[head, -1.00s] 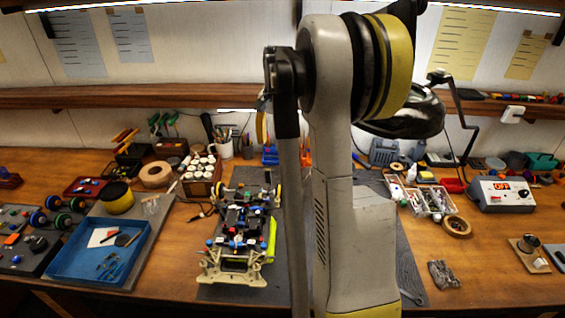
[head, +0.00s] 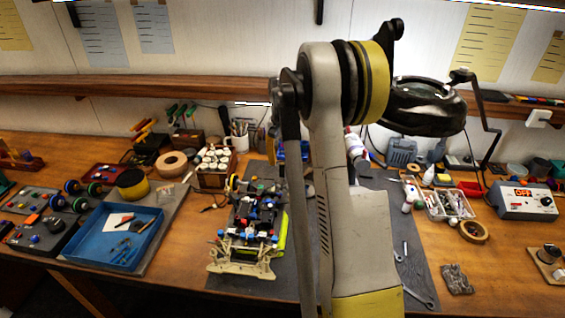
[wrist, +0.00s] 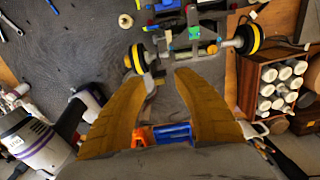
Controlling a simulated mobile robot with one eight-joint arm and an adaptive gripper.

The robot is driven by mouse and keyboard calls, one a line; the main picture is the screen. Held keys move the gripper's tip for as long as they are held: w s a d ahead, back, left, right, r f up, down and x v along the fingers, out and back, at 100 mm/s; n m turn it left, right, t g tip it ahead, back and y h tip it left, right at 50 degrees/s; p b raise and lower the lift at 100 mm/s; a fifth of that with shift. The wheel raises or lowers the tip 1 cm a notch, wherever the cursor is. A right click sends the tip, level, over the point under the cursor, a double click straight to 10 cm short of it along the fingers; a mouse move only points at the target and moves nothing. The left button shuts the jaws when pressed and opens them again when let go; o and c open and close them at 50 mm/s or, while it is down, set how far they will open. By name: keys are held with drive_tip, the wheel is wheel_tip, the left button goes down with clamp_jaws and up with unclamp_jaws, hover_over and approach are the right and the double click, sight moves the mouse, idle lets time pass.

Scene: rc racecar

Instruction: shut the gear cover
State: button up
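The RC car (head: 246,232) stands on a dark mat left of my arm in the head view, its cream plate toward me. A yellow-green part lies along its right side. In the wrist view one end of the car (wrist: 194,34) shows at the top, with an axle and two yellow-ringed wheels. I cannot make out the gear cover or whether it is open. My gripper (wrist: 162,78) has its two yellow fingers spread apart with nothing between the tips. The fingertips appear near the axle, with their height above it unclear. The gripper is hidden in the head view.
A blue tray (head: 116,239) lies left of the car. A rack of white-capped jars (wrist: 283,82) stands beside the car end. Behind are a mug (head: 238,138) and tools. Right of my arm are a parts box (head: 448,203), a wrench (head: 418,285) and a power supply (head: 522,202).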

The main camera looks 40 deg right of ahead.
sight(281, 169)
clamp_jaws()
drive_tip(key=shift+s+a, duration=0.1)
idle(0.4)
drive_tip(key=s+a+t+h+b, duration=0.1)
drive_tip(key=a+f+t+h+b, duration=0.1)
drive_tip(key=h, duration=0.1)
drive_tip(key=shift+s+t, duration=0.3)
drive_tip(key=shift+s, duration=0.05)
drive_tip(key=shift+c, duration=1.1)
unclamp_jaws()
drive_tip(key=shift+r, duration=0.25)
drive_tip(key=shift+o, duration=1.1)
drive_tip(key=shift+w+d+f, duration=0.1)
drive_tip(key=shift+w+d, duration=0.1)
drive_tip(key=shift+s+a, duration=0.1)
